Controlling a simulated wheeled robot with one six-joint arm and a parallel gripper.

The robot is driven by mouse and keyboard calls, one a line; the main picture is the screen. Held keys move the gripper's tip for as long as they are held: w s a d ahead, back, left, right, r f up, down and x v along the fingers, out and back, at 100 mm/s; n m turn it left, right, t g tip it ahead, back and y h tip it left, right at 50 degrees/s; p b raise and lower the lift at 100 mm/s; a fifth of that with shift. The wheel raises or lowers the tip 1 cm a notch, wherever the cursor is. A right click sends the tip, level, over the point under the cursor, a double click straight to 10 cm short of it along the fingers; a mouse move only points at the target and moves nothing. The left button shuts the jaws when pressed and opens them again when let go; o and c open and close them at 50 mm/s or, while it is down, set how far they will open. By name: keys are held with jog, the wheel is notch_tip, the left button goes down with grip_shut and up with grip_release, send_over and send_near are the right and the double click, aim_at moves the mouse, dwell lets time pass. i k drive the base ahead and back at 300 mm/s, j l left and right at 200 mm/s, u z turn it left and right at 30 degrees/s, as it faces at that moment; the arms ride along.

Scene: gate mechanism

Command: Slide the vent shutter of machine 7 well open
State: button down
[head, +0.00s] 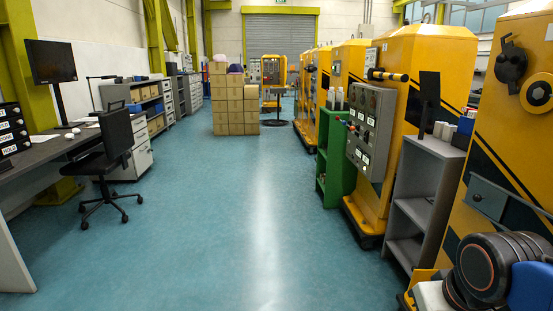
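Several yellow machines with dark stripes stand in a row on the right. The nearest machine (510,130) is cut off by the right edge. It carries a dark round fitting with a handle (510,62), a yellow-and-black knob (538,93) and a grey plate with a bar (488,196). The machine behind it (430,60) has a grey control panel (370,128) with buttons and white labels. I cannot read a number 7 on any machine, and I cannot make out a vent shutter. My arm shows at the bottom right; its gripper is not in view.
A grey shelf (424,195) and a green cabinet (332,165) stand between machines. On the left are a desk (45,150) and an office chair (103,160). Stacked cartons (234,105) stand farther back. The blue floor aisle (240,220) is clear.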

aim_at(490, 200)
jog(key=k, duration=0.3)
jog(key=k+z, duration=0.3)
jog(key=k, duration=0.2)
jog(key=k+l+z, duration=0.25)
jog(key=k, duration=0.2)
jog(key=z, duration=1.85)
jog(key=j+z, duration=0.45)
jog(key=j, duration=3.8)
jog(key=i+j, duration=0.1)
jog(key=j, duration=2.05)
